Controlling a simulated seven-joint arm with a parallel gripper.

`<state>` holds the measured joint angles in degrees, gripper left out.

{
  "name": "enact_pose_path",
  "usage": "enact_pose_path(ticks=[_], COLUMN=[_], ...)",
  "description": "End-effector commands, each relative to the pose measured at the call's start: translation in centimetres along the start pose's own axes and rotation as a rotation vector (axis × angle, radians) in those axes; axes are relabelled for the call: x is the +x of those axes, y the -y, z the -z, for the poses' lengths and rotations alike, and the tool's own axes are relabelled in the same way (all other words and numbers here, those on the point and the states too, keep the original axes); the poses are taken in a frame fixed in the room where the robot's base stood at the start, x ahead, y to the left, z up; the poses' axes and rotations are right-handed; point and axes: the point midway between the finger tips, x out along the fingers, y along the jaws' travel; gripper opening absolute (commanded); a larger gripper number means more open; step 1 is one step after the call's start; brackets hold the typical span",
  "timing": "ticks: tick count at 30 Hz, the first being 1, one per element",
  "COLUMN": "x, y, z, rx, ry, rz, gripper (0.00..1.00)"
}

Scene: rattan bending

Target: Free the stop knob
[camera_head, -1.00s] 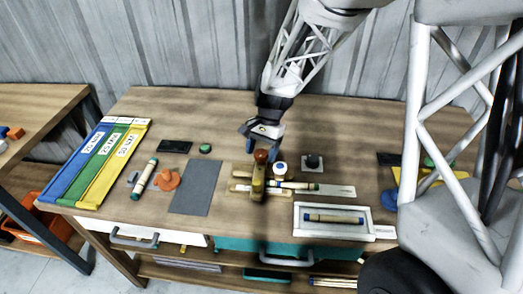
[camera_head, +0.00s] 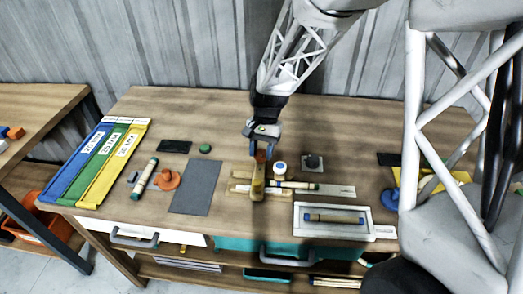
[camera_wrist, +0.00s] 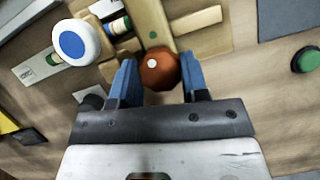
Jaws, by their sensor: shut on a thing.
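A reddish-brown faceted knob (camera_wrist: 158,70) with a white dot sits on top of a wooden bending jig (camera_wrist: 152,24). It also shows in the head view (camera_head: 260,157), partly hidden by the fingers. My gripper (camera_head: 262,152) points down over it. In the wrist view my gripper's (camera_wrist: 158,64) blue fingers stand on either side of the knob and are shut on it. A white knob with a blue top (camera_wrist: 73,45) stands beside the jig, apart from my fingers; it shows to the right of my gripper in the head view (camera_head: 280,168).
A rattan piece (camera_head: 293,185) lies across the jig. A white tray (camera_head: 300,232) with another piece lies in front to the right. A grey mat (camera_head: 193,190), an orange knob (camera_head: 167,180) and colored trays (camera_head: 65,180) lie left. A green button (camera_head: 205,149) is behind.

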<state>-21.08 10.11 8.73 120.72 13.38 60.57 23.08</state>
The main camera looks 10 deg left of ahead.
Motion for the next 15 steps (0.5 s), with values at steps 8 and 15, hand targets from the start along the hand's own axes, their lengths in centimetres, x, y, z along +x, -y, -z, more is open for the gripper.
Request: enact_pose_path(ticks=[8,15], x=[-0.04,-0.09], y=[0.16,0.23], z=[0.0,-0.02], rx=[-0.226,-0.438], ry=[-0.002,-0.003], rz=[-0.094,-0.182], gripper=[0.18,0.18])
